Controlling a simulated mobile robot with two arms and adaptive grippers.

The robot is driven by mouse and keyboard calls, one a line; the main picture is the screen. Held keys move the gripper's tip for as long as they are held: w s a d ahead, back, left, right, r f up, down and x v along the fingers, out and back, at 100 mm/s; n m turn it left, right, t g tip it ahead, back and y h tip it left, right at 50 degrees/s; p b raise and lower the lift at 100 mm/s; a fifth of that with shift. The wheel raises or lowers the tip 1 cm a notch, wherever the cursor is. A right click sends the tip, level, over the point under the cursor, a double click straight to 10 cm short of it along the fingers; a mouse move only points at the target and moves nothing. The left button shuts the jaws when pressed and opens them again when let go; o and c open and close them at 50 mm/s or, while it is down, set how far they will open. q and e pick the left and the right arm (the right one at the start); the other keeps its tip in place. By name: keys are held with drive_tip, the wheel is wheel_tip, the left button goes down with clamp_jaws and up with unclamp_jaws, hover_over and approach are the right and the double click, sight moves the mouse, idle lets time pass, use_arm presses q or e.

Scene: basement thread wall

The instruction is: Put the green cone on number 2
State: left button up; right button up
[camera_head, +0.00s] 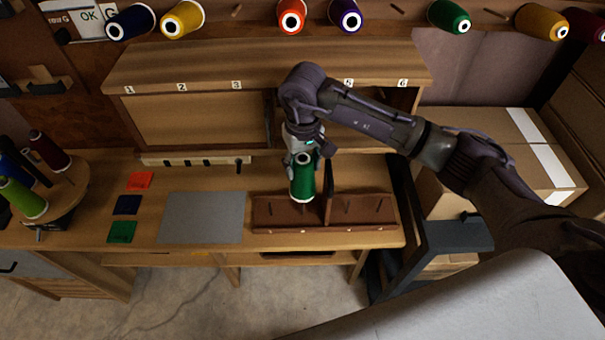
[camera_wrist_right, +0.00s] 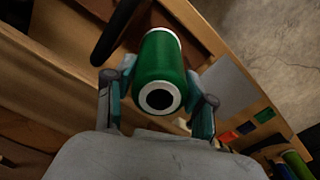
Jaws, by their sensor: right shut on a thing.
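The green cone (camera_head: 303,181) is a dark green thread spool with white ends. White number labels run along the shelf edge: 1 (camera_head: 129,90), 2 (camera_head: 182,87), 3 (camera_head: 236,85), 5 (camera_head: 348,83) and 6 (camera_head: 402,83). My arm hides the label between 3 and 5. My left gripper is not in view.
The brown pegged box (camera_head: 360,209) stands at the bench's right. A grey mat (camera_head: 201,217) and coloured squares (camera_head: 128,204) lie left of it. A round spool stand (camera_head: 68,190) is at far left. Spools, including another green one (camera_head: 449,16), hang on the wall above. Cardboard boxes (camera_head: 490,140) stand right.

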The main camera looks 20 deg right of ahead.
wheel_tip(320, 180, down, 3)
drive_tip(key=shift+f+b, duration=0.15)
drive_tip(key=shift+b, duration=0.2)
wheel_tip(320, 180, down, 5)
drive_tip(key=shift+b, duration=0.9)
drive_tip(key=shift+f+b, duration=0.85)
drive_tip(key=shift+b, duration=0.2)
drive_tip(key=shift+b, duration=0.4)
drive_tip(key=shift+f, duration=0.1)
drive_tip(key=shift+f+b, duration=0.25)
drive_tip(key=shift+b, duration=0.15)
drive_tip(key=o, duration=1.2)
drive_tip(key=shift+c, duration=0.2)
